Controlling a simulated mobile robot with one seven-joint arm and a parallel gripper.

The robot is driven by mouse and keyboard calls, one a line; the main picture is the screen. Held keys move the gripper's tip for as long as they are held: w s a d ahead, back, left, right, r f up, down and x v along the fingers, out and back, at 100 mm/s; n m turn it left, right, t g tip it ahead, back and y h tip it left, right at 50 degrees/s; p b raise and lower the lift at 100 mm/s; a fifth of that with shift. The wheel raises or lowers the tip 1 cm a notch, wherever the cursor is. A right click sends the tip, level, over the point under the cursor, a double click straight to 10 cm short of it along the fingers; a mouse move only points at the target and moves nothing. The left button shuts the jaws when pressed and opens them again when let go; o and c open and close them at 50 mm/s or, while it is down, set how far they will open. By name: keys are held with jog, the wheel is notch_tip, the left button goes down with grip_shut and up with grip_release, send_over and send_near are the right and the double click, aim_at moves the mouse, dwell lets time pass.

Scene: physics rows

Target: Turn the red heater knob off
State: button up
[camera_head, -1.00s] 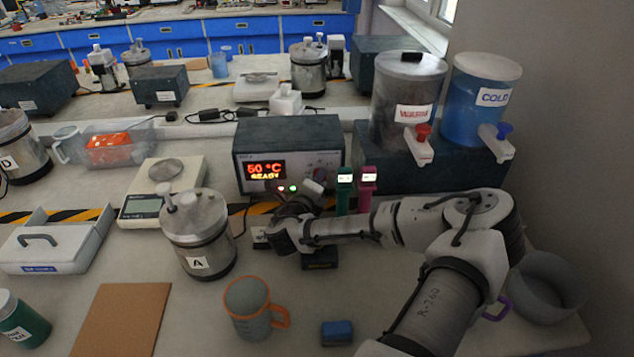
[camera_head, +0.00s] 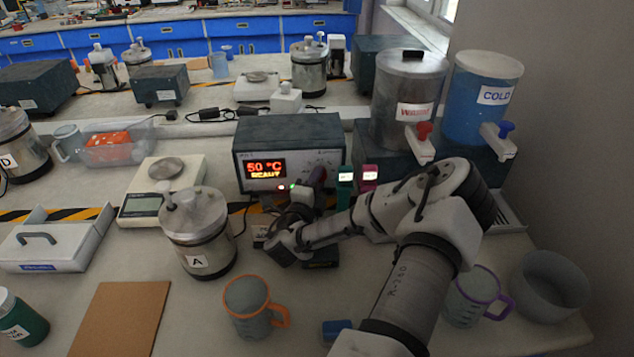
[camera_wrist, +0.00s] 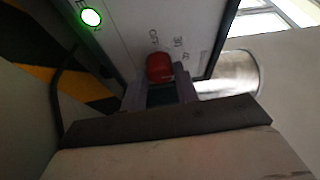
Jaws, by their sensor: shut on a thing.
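The heater box (camera_head: 285,128) stands on the bench, and its display reads 50 °C READY. In the wrist view the red heater knob (camera_wrist: 159,67) sits on the heater's pale front panel (camera_wrist: 120,35), between the fingertips of my gripper (camera_wrist: 160,88). My gripper is shut on the knob. The OFF mark and a 30 mark are printed on the panel beside the knob. A green light glows at the upper left there. In the head view my gripper (camera_head: 317,183) is at the lower right of the heater front and hides the knob.
A green-and-white holder (camera_head: 345,178) and a magenta one (camera_head: 369,176) stand just right of my gripper. Pot A (camera_head: 197,232) stands to the left, with an orange-rimmed mug (camera_head: 247,305) in front. The WARM tank (camera_head: 405,95) stands behind to the right.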

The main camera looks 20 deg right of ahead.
jog(key=o, duration=1)
jog(key=shift+r, duration=0.1)
